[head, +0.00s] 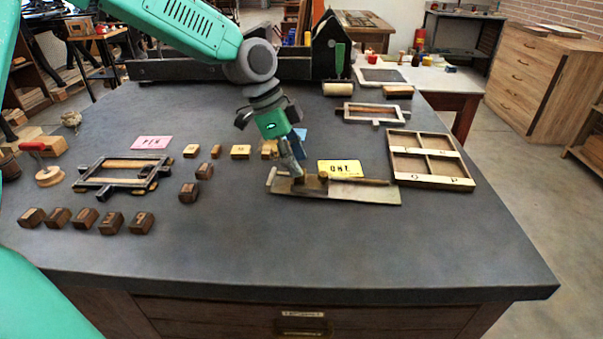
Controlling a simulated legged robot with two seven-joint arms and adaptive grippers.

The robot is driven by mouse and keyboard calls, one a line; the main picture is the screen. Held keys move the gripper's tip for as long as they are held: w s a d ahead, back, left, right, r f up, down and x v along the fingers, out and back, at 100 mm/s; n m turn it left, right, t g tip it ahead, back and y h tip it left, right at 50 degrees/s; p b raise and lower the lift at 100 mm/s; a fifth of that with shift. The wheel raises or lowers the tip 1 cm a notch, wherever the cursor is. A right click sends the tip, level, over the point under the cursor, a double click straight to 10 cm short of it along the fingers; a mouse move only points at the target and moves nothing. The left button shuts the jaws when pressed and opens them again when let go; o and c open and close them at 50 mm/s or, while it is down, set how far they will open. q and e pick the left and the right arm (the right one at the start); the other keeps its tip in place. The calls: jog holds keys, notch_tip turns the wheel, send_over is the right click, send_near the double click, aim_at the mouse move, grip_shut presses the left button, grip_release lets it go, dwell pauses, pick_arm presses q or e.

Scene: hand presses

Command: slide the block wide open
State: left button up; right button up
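A flat grey-brown plate with a raised back edge (378,195) lies on the dark tabletop, right of centre. A small brown block (312,183) sits on its left part, and a thin rail runs to the right of it. My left gripper (297,178) points down over the left part of the plate, at or right beside the block. Its fingers look close together, but I cannot tell whether they hold or touch the block. My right gripper is not in view.
A yellow card (340,168) lies just behind the plate. A divided wooden tray (432,183) stands close to its right. Several dark letter blocks (112,223) and a dark frame (120,185) lie to the left. The tabletop in front of the plate is clear.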

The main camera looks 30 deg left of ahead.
aim_at(303, 170)
pick_arm(q)
jog(key=shift+x, duration=0.75)
jog(key=shift+w+d+f, duration=0.15)
jog(key=shift+d+f, duration=0.15)
jog(key=shift+f, duration=0.3)
jog(key=shift+a+f, duration=0.15)
jog(key=shift+a, duration=0.35)
jog(key=shift+c, duration=0.4)
jog(key=shift+d, duration=0.1)
jog(key=c, duration=0.7)
jog(key=shift+d, duration=0.1)
grip_shut()
jog(key=shift+w+d, duration=0.15)
jog(key=shift+d, duration=0.25)
jog(key=w+d, duration=0.1)
jog(key=d, duration=0.2)
jog(key=w+d+p, duration=0.1)
jog(key=w+d, duration=0.1)
jog(key=d, duration=0.1)
jog(key=w+d+p, duration=0.1)
jog(key=w+d, duration=0.1)
jog(key=d, duration=0.2)
jog(key=shift+w+d+p, duration=0.1)
jog(key=shift+d+p, duration=0.2)
jog(key=shift+d, duration=0.15)
jog(key=o, duration=0.8)
grip_release()
jog(key=shift+a, duration=0.15)
